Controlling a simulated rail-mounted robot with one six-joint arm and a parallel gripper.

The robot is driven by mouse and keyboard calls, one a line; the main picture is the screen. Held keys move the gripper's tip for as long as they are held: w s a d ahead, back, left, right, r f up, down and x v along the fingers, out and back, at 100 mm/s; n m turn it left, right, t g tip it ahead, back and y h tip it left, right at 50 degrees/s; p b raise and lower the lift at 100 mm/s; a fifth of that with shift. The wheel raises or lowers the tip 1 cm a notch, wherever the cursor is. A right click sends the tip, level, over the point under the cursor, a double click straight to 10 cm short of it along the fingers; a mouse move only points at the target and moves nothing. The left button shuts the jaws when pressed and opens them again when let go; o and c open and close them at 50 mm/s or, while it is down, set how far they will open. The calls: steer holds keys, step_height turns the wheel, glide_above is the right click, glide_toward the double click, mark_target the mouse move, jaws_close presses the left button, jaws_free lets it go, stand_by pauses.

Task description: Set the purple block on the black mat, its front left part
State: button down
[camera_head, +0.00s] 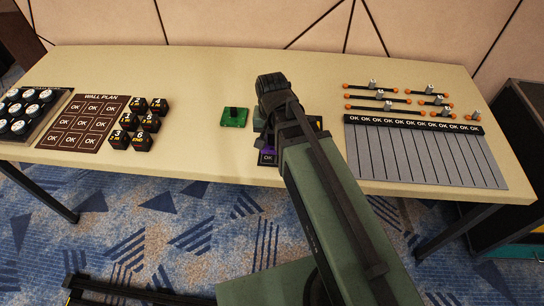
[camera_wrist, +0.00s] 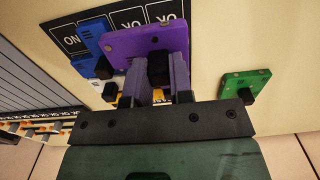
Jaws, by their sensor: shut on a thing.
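The purple block (camera_wrist: 140,42) is a flat plate with a black knob. My gripper (camera_wrist: 162,85) is shut on its knob, as the wrist view shows. In the wrist view the block overlaps the black mat (camera_wrist: 68,40), which carries white-framed "OK" labels. I cannot tell whether block and mat touch. My arm hides most of the mat there.
A green block (camera_wrist: 243,86) with a black knob lies beside the mat; in the head view it is left of my gripper. A wall plan board (camera_head: 85,122) and dark cubes (camera_head: 138,122) stand left, a grey striped panel (camera_head: 425,155) right.

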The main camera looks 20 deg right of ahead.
mark_target(272, 146)
step_height(272, 146, down, 4)
steer(key=b, duration=0.4)
steer(key=shift+f, duration=0.25)
steer(key=shift+r, duration=0.3)
steer(key=shift+f, duration=0.25)
steer(key=c, duration=1)
jaws_free()
steer(key=shift+r, duration=0.1)
step_height(272, 146, up, 13)
steer(key=p, duration=1.2)
steer(key=shift+f, duration=0.2)
steer(key=shift+s+f, duration=0.1)
steer(key=shift+s+r+n+p, duration=0.3)
steer(key=shift+s+n, duration=0.45)
steer(key=shift+s, duration=0.05)
steer(key=shift+s+r+n+p, duration=0.3)
steer(key=shift+s+n+p, duration=0.05)
steer(key=shift+s+n, duration=0.45)
steer(key=shift+s+r+n+p, duration=0.3)
steer(key=shift+s+n, duration=0.45)
